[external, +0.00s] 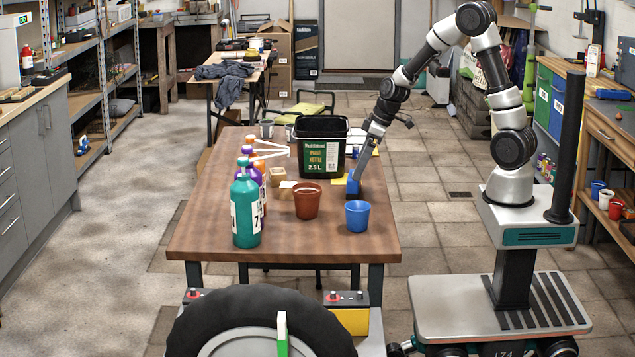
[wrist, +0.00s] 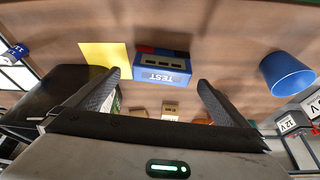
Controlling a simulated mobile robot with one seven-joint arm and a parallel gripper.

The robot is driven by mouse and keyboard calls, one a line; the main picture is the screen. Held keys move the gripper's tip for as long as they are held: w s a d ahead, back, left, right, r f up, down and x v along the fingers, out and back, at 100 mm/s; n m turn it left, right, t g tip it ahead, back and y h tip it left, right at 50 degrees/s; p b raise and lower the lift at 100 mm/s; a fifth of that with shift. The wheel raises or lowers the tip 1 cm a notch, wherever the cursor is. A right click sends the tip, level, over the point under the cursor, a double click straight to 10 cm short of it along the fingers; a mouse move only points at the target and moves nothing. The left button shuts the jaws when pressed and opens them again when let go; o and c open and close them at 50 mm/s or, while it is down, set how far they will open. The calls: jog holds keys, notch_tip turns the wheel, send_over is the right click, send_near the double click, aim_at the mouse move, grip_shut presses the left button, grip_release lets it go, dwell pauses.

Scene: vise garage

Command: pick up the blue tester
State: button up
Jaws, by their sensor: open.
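The blue tester (wrist: 162,66) is a small box with a white "TEST" label, a dark panel and a red patch on top. It sits on the wooden table, ahead of and roughly centred between my fingers in the wrist view. In the external view the tester (external: 352,186) shows as a blue block near the table's right edge, partly behind my gripper (external: 358,172). In the wrist view my gripper (wrist: 159,82) is open, its dark fingers spread to either side with nothing held. Whether the fingertips reach beside the tester is hard to tell.
A black paint kettle (external: 322,150) stands behind the tester. A blue cup (external: 357,216) and a brown pot (external: 307,202) stand in front on the table (external: 330,240). A yellow sheet (wrist: 100,54) lies beside the tester. Several bottles (external: 245,212) line the left side.

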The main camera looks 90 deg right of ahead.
aim_at(354, 184)
jog(key=shift+b+x, duration=0.5)
jog(key=shift+x, duration=2.55)
jog(key=shift+s+a, duration=0.1)
jog(key=shift+a, duration=0.05)
jog(key=shift+c, duration=0.4)
jog(key=c, duration=1.1)
